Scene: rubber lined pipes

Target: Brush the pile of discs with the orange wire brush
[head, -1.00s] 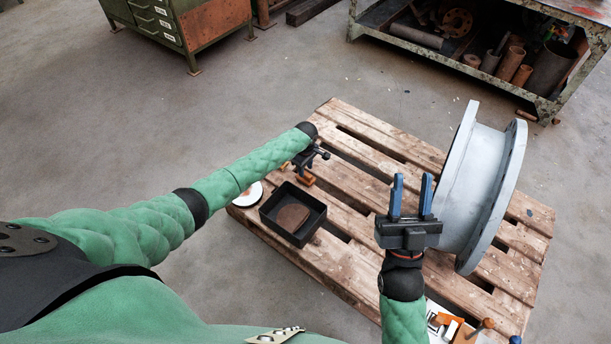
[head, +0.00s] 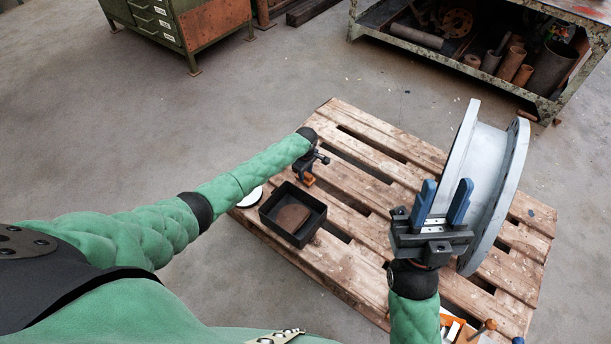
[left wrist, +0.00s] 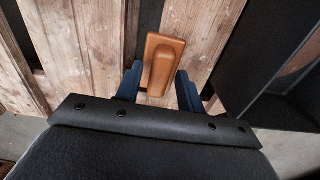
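The orange wire brush (left wrist: 165,60) lies on the wooden slats, its back facing up. It shows small in the head view (head: 308,180), partly hidden by my left gripper (head: 311,168). In the left wrist view the open blue fingers of the left gripper (left wrist: 159,84) stand on either side of the brush's near end, with gaps. The pile of discs (head: 292,217), brown, sits inside a black tray (head: 318,222) just nearer than the brush. My right gripper (head: 442,204) is open and empty, fingers up, in front of the grey pipe.
A large grey flanged pipe (head: 472,180) stands on the pallet (head: 380,160) at right. A white disc (head: 250,198) lies at the pallet's left edge, partly behind my arm. Orange and white items (head: 452,328) lie at the front right. A rusty workbench (head: 480,65) stands behind.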

